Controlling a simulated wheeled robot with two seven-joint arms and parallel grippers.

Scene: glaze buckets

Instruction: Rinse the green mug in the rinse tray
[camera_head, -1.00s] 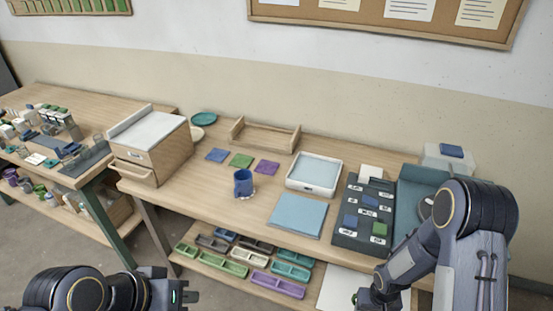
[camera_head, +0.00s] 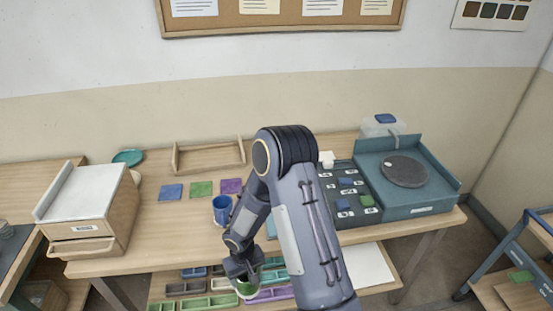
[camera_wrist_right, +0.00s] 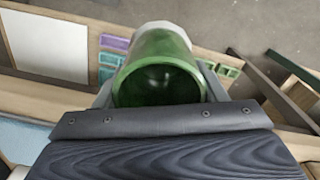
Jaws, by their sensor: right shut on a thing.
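My right gripper (camera_head: 243,273) is shut on the green mug (camera_head: 247,290), held low in front of the table's front edge. In the right wrist view the mug (camera_wrist_right: 160,72) sits between the two fingers, its dark green inside showing. The white rinse tray is hidden behind my right arm in the head view. My left gripper is out of view.
A blue mug (camera_head: 222,209) stands on the table left of my arm. Coloured tiles (camera_head: 201,189) lie behind it. A glaze board (camera_head: 352,187) and a turntable unit (camera_head: 405,172) stand to the right. The lower shelf holds several coloured trays (camera_head: 190,289).

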